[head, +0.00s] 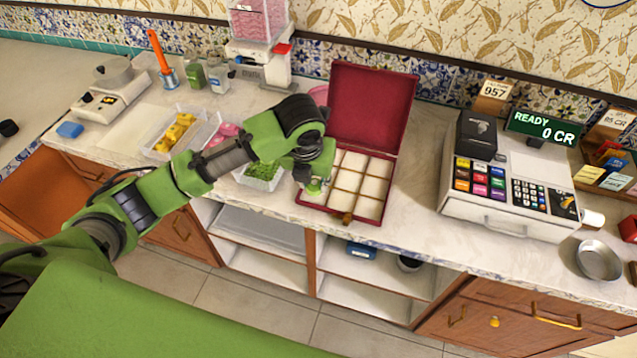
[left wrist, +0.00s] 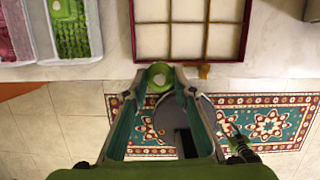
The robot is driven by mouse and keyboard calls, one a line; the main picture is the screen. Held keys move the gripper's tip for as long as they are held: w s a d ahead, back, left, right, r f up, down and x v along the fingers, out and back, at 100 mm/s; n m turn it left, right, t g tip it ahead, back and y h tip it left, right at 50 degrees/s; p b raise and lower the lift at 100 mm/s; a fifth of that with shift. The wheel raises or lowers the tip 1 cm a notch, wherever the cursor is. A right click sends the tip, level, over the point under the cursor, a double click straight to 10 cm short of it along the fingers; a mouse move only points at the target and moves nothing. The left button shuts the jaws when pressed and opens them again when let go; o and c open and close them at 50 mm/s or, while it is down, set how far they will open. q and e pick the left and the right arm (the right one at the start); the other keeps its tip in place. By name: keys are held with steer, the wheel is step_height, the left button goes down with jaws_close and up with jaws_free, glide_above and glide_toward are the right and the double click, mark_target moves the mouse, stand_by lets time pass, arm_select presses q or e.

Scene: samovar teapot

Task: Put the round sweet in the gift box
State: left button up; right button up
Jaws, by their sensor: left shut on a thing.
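The round sweet (left wrist: 159,77) is green and sits between the fingertips of my left gripper (left wrist: 160,82), which is shut on it. In the head view my left gripper (head: 316,184) is at the front left part of the gift box; the arm hides most of the sweet there. The gift box is dark red, with its lid (head: 369,108) standing open at the back and pale square compartments that look empty where visible. In the left wrist view its front rim (left wrist: 225,59) lies just beyond the sweet.
Trays of yellow sweets (head: 176,133), pink sweets (head: 229,130) and green sweets (head: 262,172) stand left of the box. A cash register (head: 510,195) and a metal bowl (head: 598,260) are to the right. Counter between box and register is clear.

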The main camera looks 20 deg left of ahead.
arm_select(q)
steer(key=p, duration=0.1)
glide_above(314, 197)
steer(key=f, duration=0.5)
steer(key=shift+s+d, duration=0.2)
steer(key=shift+s, duration=0.2)
steer(key=shift+w+a+f, duration=0.1)
steer(key=shift+w+f, duration=0.25)
steer(key=shift+f, duration=0.05)
steer(key=x, duration=0.3)
steer(key=shift+s+f+p, duration=0.1)
steer(key=shift+s+p, duration=0.2)
steer(key=shift+p, duration=0.05)
steer(key=shift+f, duration=0.15)
arm_select(e)
steer(key=shift+s+d+r, duration=0.3)
steer(key=shift+s+r, duration=0.15)
steer(key=shift+r, duration=0.05)
steer(key=shift+s+d+r, duration=0.3)
steer(key=shift+s+r, duration=0.1)
steer(key=shift+r, duration=0.1)
arm_select(q)
steer(key=shift+f, duration=0.2)
steer(key=o, duration=0.6)
arm_select(e)
steer(key=shift+s+a, duration=0.1)
